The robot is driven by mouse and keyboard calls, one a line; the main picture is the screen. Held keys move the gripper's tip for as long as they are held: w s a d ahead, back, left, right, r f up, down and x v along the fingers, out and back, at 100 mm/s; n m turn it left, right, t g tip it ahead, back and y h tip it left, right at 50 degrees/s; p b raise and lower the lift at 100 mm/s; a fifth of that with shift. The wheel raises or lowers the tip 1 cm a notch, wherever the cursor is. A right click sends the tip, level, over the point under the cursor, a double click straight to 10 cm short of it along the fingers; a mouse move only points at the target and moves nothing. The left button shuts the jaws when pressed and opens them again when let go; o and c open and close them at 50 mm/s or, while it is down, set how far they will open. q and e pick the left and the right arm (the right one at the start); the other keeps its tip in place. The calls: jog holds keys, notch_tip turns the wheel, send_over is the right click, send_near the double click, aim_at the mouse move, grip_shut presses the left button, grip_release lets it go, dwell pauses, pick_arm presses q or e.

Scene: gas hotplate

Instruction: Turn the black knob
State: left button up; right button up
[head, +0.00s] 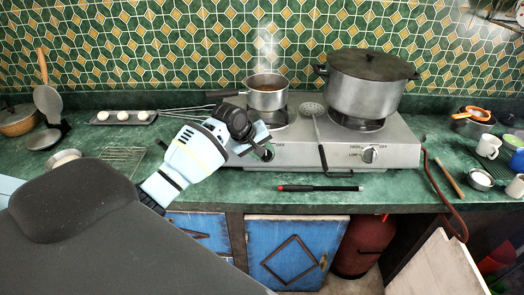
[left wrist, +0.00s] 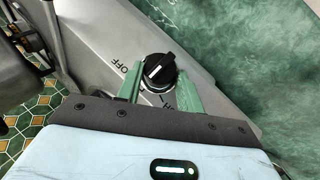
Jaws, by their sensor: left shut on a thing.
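The black knob (left wrist: 158,70) sits on the slanted grey front panel of the gas hotplate, with the word OFF printed beside it. In the left wrist view my left gripper (left wrist: 160,86) has its two green fingers on either side of the knob, shut on it. The knob's white pointer line is visible. In the head view my left gripper (head: 258,147) reaches the left end of the hotplate's front (head: 312,156), and the knob (head: 268,155) is partly hidden by it. My right gripper is not in view.
A small saucepan (head: 267,98) and a large lidded pot (head: 367,88) stand on the hotplate. A skimmer (head: 313,112) lies between them. A black and red stick (head: 318,188) lies on the green counter in front.

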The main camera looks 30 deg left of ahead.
pick_arm(q)
jog(key=o, duration=1)
jog(key=shift+d, duration=0.1)
jog(key=v, duration=0.8)
jog(key=shift+f, duration=0.1)
